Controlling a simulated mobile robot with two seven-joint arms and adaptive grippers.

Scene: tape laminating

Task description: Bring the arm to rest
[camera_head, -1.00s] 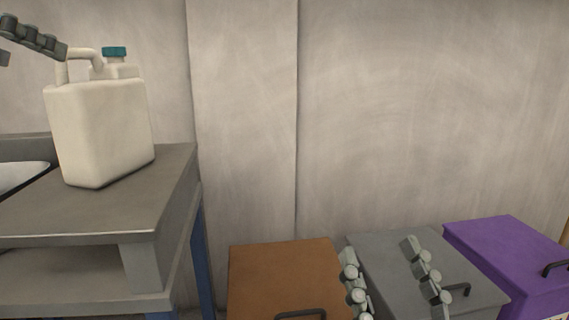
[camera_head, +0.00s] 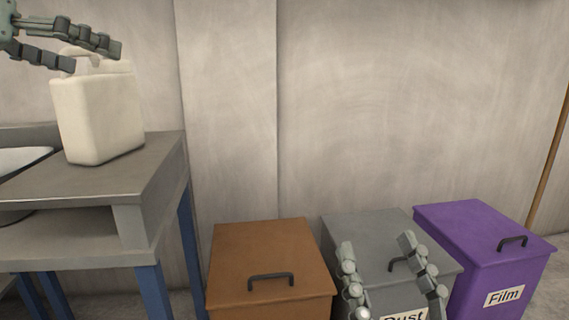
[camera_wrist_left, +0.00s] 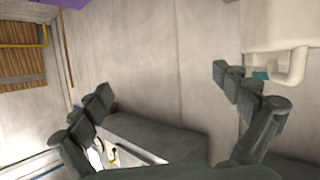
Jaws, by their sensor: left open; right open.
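My left gripper (camera_head: 97,57) is open at the upper left, its fingers showing in front of the top of a white jug (camera_head: 98,118). The jug stands upright on a grey table and its cap is hidden in the head view. Nothing shows between those fingers. My right gripper (camera_head: 376,246) is open and empty, fingers pointing up, in front of the grey bin.
A grey table (camera_head: 125,185) with blue legs stands at the left. A brown bin (camera_head: 265,250), a grey bin (camera_head: 370,235) labelled Dust and a purple bin (camera_head: 475,240) labelled Film stand along the wall. The wall area above the bins is clear.

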